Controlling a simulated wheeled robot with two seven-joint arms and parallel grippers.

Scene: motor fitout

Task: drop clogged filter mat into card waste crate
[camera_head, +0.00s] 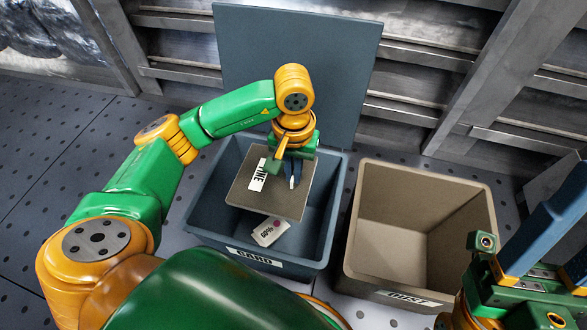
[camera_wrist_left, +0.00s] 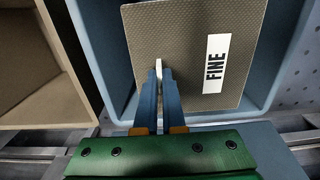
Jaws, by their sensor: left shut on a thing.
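The filter mat (camera_head: 250,195) is a flat grey-brown square with a white label reading FINE. My left gripper (camera_head: 291,180) is shut on a pale upright piece at the mat, and the mat hangs over the open mouth of the blue-grey card crate (camera_head: 325,215). In the left wrist view the mat (camera_wrist_left: 185,30) shows its mesh face, and the left gripper (camera_wrist_left: 159,72) is at its near edge. The crate's blue wall (camera_wrist_left: 285,60) surrounds it. My right gripper (camera_head: 557,225) is at the lower right, its blue fingers apart, tips partly out of frame.
A tan crate (camera_head: 365,215) labelled DUST stands just to the right, empty as far as I see. The blue-grey lid (camera_head: 330,50) stands raised behind. Ribbed metal walls are at the back.

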